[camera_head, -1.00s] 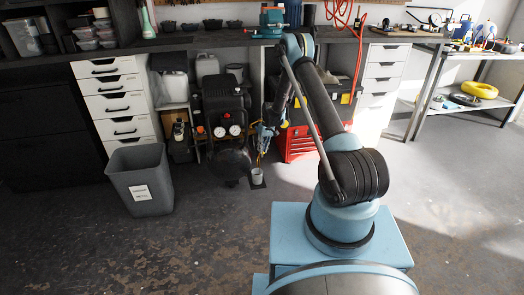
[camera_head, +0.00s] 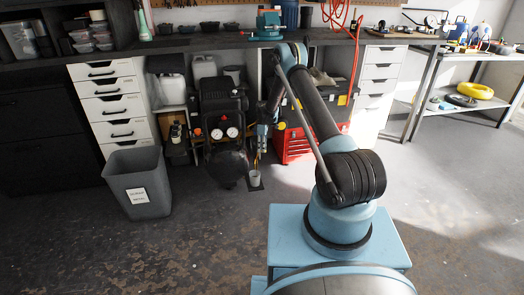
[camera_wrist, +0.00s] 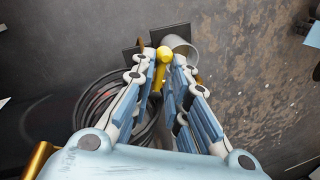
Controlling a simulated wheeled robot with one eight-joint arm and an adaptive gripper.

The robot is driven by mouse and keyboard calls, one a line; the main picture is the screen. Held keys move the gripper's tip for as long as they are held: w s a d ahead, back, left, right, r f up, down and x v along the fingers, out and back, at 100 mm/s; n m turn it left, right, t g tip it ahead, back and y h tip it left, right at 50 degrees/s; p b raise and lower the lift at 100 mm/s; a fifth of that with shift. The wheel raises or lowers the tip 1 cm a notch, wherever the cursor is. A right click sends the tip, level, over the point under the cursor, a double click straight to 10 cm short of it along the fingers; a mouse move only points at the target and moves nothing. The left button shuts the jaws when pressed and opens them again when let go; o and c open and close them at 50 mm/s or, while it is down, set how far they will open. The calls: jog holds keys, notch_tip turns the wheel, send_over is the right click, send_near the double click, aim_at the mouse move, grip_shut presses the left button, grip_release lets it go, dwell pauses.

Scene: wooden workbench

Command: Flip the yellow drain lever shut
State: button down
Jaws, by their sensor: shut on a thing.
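The yellow drain lever (camera_wrist: 164,56) shows in the wrist view as a round yellow knob with a short stem below it. It lies between the fingertips of my gripper (camera_wrist: 164,66), which is shut on it. In the head view my gripper (camera_head: 262,142) is low beside the black air compressor (camera_head: 221,110). The lever is too small there to make out clearly. A grey cup (camera_wrist: 181,44) lies just beyond the fingertips in the wrist view. In the head view the cup (camera_head: 255,177) stands on a dark square on the floor.
A red tool chest (camera_head: 296,145) is close to the right of my gripper. A grey waste bin (camera_head: 139,184) stands to the left, and white drawers (camera_head: 118,105) behind it. A coiled dark hose (camera_wrist: 98,100) lies under the fingers in the wrist view. The front floor is clear.

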jog(key=shift+w+n, duration=0.2)
jog(key=shift+n, duration=0.5)
jog(key=shift+d, duration=0.1)
jog(key=c, duration=1.7)
grip_release()
jog(key=shift+r, duration=0.1)
jog(key=r, duration=0.3)
jog(key=w+r, duration=0.1)
jog(key=r, duration=0.3)
jog(key=w+r, duration=0.1)
jog(key=r, duration=0.3)
jog(key=shift+w+r, duration=0.25)
